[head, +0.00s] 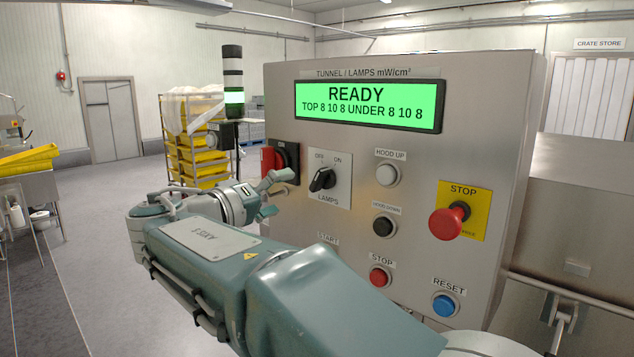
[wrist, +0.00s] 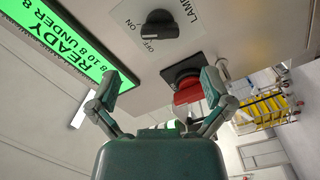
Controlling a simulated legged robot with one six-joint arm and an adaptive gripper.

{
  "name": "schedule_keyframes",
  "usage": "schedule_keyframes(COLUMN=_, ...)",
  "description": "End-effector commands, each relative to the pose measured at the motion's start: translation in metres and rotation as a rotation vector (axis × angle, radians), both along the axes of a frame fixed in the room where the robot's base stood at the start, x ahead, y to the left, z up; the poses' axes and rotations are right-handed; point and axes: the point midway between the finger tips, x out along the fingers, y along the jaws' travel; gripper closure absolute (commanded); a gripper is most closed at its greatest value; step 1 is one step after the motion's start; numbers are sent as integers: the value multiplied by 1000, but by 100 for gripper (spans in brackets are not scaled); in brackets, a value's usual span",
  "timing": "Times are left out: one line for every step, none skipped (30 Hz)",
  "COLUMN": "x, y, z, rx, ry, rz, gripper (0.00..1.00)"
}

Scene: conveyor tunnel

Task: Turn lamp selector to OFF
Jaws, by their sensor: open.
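The lamp selector (head: 323,179) is a black knob on a white plate labelled OFF, ON and LAMPS on the steel control panel. Its grip is tilted, with the upper end leaning right toward ON. In the wrist view the selector (wrist: 160,25) is at the top, beyond my fingers. My gripper (head: 271,195) is open and empty, left of the selector and apart from it in the head view. Both fingers of the gripper (wrist: 164,92) show spread in the wrist view, with the selector outside the gap between them.
A red rotary switch (head: 270,160) is close left of the selector, near my fingers. A green display (head: 368,105) reads READY. Black, white, red and blue buttons and a red STOP mushroom (head: 446,222) sit to the right. A rack of yellow crates (head: 190,150) stands behind left.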

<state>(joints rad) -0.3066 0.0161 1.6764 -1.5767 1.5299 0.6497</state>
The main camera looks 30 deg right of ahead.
Motion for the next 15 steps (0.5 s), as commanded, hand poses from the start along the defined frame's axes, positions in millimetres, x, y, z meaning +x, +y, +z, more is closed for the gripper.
schedule_keyframes(x=2, y=-8, z=0, rx=0, ry=1, rz=-4, gripper=0)
schedule_keyframes(x=4, y=-13, z=-1, rx=0, ry=2, rz=-4, gripper=0)
schedule_keyframes(x=7, y=-19, z=-1, rx=0, ry=3, rz=-5, gripper=0)
schedule_keyframes(x=9, y=-24, z=-1, rx=0, ry=3, rz=-5, gripper=0)
schedule_keyframes(x=11, y=-29, z=-1, rx=-1, ry=4, rz=-5, gripper=0)
schedule_keyframes(x=13, y=-35, z=-1, rx=-2, ry=4, rz=-5, gripper=0)
schedule_keyframes(x=15, y=-41, z=-1, rx=-1, ry=5, rz=-4, gripper=0)
schedule_keyframes(x=17, y=-46, z=-1, rx=-1, ry=5, rz=-4, gripper=0)
schedule_keyframes(x=20, y=-53, z=-1, rx=-2, ry=6, rz=-4, gripper=0)
schedule_keyframes(x=21, y=-57, z=-1, rx=-2, ry=6, rz=-4, gripper=0)
schedule_keyframes(x=23, y=-62, z=-1, rx=-1, ry=6, rz=-3, gripper=0)
schedule_keyframes(x=25, y=-68, z=-1, rx=-1, ry=6, rz=-3, gripper=0)
schedule_keyframes(x=27, y=-71, z=-1, rx=-1, ry=5, rz=-3, gripper=0)
schedule_keyframes(x=28, y=-75, z=-1, rx=-2, ry=5, rz=-2, gripper=0)
schedule_keyframes(x=29, y=-79, z=-1, rx=-2, ry=5, rz=-2, gripper=0)
